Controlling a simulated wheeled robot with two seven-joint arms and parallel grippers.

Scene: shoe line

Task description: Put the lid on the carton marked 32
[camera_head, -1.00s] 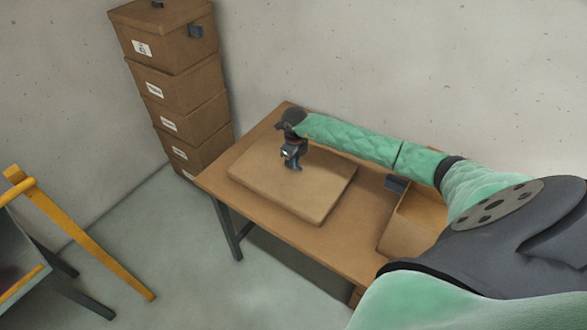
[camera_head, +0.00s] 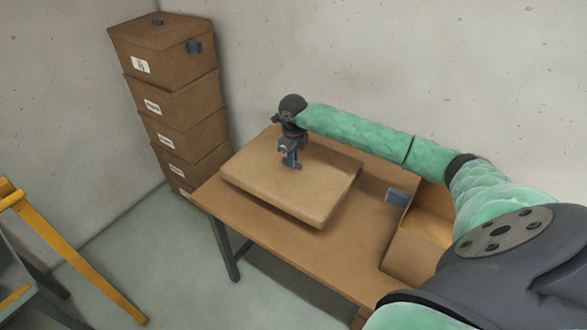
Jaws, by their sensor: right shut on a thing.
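My right gripper (camera_head: 291,160) is shut on a grey knob or handle on the top of a brown cardboard lid (camera_head: 310,190), towards its far side. The lid looks flat, large and a little above the table, tilted slightly if at all. An open brown carton (camera_head: 408,258) stands to the right on the table, partly hidden by my right arm. A grey block (camera_head: 397,196) sits at its left upper edge. No number on this carton can be read from here. My left gripper is out of view.
The wooden table (camera_head: 345,265) has bare room between lid and carton. A stack of labelled closed cartons (camera_head: 175,105) stands behind left by the wall; its labels are too small to read surely. A yellow-legged frame (camera_head: 75,255) stands at the left.

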